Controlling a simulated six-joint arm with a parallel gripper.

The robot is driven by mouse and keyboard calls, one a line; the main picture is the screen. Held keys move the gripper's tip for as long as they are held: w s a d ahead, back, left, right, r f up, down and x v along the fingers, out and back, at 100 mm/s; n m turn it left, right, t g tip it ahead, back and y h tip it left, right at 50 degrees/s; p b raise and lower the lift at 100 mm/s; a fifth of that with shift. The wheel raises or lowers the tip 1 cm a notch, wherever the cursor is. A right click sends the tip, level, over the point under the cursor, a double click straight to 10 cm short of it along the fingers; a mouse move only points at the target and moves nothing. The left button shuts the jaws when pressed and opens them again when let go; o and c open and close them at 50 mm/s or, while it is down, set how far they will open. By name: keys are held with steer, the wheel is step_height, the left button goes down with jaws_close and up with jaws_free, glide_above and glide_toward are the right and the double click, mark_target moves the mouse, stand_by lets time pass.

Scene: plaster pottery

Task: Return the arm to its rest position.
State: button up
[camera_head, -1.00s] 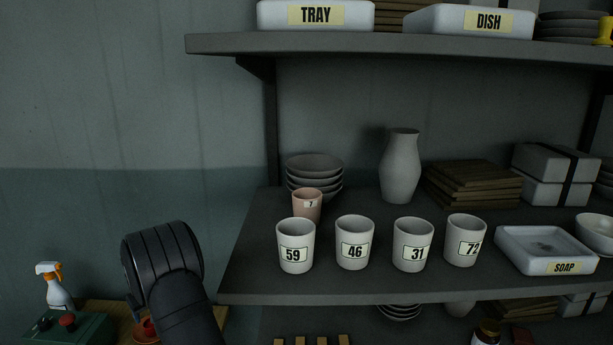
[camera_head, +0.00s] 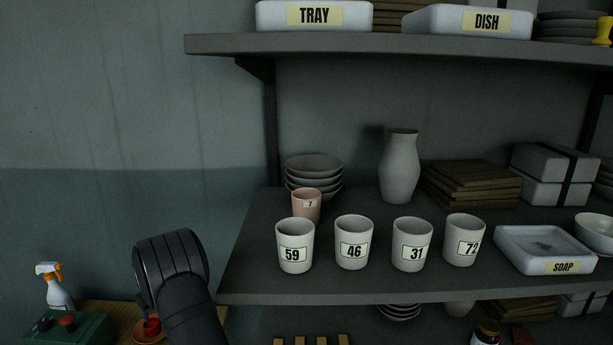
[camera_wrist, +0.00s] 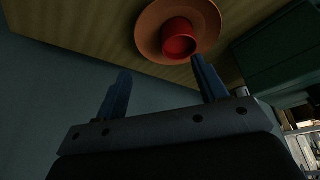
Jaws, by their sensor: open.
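My gripper (camera_wrist: 160,85) shows in the wrist view with its two blue fingers spread apart and nothing between them. Beyond the fingers, a red cup-like piece (camera_wrist: 179,40) sits on an orange-brown round dish (camera_wrist: 148,35) on a wooden surface. In the head view my dark arm link is at the lower left, left of the shelf. The same dish, partly hidden behind my arm, shows in the head view (camera_head: 142,329).
Cups 59 (camera_head: 295,246), 46 (camera_head: 354,243), 31 (camera_head: 412,245) and 72 (camera_head: 464,240) stand along the shelf's (camera_head: 240,285) front. A pink cup (camera_head: 306,206) stands behind. A spray bottle (camera_head: 56,287) and a green box with a red button (camera_head: 68,325) are lower left.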

steer(key=w+d+r, duration=0.1)
steer(key=d+r, duration=0.5)
steer(key=d, duration=0.2)
step_height(320, 180, up, 10)
steer(key=s+a+n, duration=0.1)
steer(key=s+a, duration=0.1)
steer(key=a, duration=0.7)
steer(key=s+a+n, duration=0.1)
steer(key=s+a, duration=0.2)
steer(key=a, duration=0.7)
steer(key=shift+a+r+g+y, duration=0.15)
steer(key=shift+r+g+y, duration=0.15)
steer(key=shift+g, duration=0.1)
steer(key=shift+s, duration=0.1)
steer(key=w+d+m, duration=0.1)
steer(key=w+d, duration=0.1)
steer(key=d, duration=0.7)
steer(key=w+d+f+m, duration=0.1)
steer(key=w+d, duration=0.2)
steer(key=d, duration=0.7)
steer(key=shift+w+d+f+t, duration=0.15)
steer(key=shift+d+f+t, duration=0.05)
steer(key=shift+t, duration=0.2)
steer(key=shift+a, duration=0.1)
